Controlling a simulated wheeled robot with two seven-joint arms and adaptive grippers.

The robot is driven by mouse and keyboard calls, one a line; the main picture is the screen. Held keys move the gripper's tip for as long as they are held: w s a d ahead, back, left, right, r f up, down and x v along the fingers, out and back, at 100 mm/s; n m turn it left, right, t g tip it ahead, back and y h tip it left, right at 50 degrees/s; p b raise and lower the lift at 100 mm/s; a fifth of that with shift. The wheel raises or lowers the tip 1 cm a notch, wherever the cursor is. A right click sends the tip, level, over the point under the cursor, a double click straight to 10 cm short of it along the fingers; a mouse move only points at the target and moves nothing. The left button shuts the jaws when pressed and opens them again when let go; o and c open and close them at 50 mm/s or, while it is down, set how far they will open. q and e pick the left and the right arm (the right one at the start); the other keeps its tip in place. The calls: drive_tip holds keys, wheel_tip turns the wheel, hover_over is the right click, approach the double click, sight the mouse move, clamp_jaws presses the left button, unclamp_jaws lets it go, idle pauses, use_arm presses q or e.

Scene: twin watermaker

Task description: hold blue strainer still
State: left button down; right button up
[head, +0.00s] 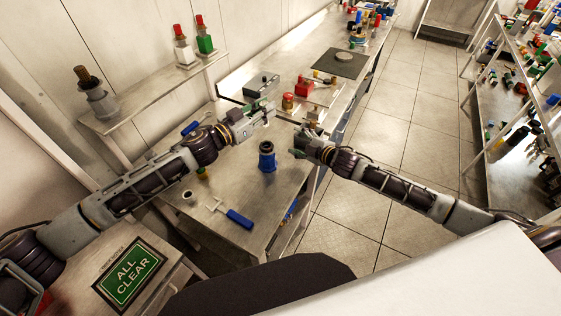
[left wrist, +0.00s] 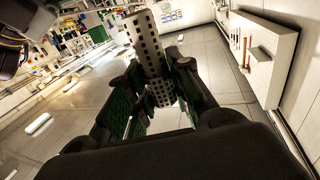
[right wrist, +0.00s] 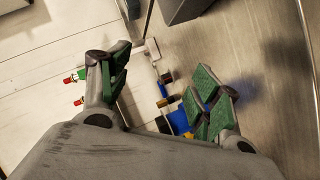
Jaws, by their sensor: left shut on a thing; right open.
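The blue strainer (head: 267,160) stands upright on the metal bench (head: 225,180), with a dark upper part. In the right wrist view, a blue part (right wrist: 181,122) that looks like it shows beyond the fingers, partly hidden. My left gripper (head: 262,108) is above the bench, farther back than the strainer. It is shut on a grey perforated piece (left wrist: 150,45), clear in the left wrist view. My right gripper (head: 303,143) is open and empty, to the right of the strainer and apart from it.
A blue-handled tool (head: 238,217) and a small grey cup (head: 188,196) lie near the bench's front. The floor right of the bench is clear.

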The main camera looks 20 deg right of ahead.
sight(262, 151)
drive_tip(key=s+a+m, duration=0.1)
drive_tip(key=a+m, duration=0.1)
drive_tip(key=m, duration=0.1)
drive_tip(key=s+a+m, duration=0.2)
drive_tip(key=a+m, duration=0.1)
drive_tip(key=s+a+m, duration=0.2)
drive_tip(key=a, duration=0.1)
drive_tip(key=shift+s+f+m, duration=0.25)
drive_tip(key=shift+m, duration=0.15)
drive_tip(key=shift+s+a+r+m, duration=0.15)
drive_tip(key=shift+s+a+m, duration=0.55)
drive_tip(key=shift+m, duration=0.6)
drive_tip(key=shift+a+x, duration=0.2)
drive_tip(key=shift+x, duration=5.8)
drive_tip(key=shift+s, duration=0.1)
drive_tip(key=c, duration=1.4)
drive_tip(key=shift+o, duration=1.1)
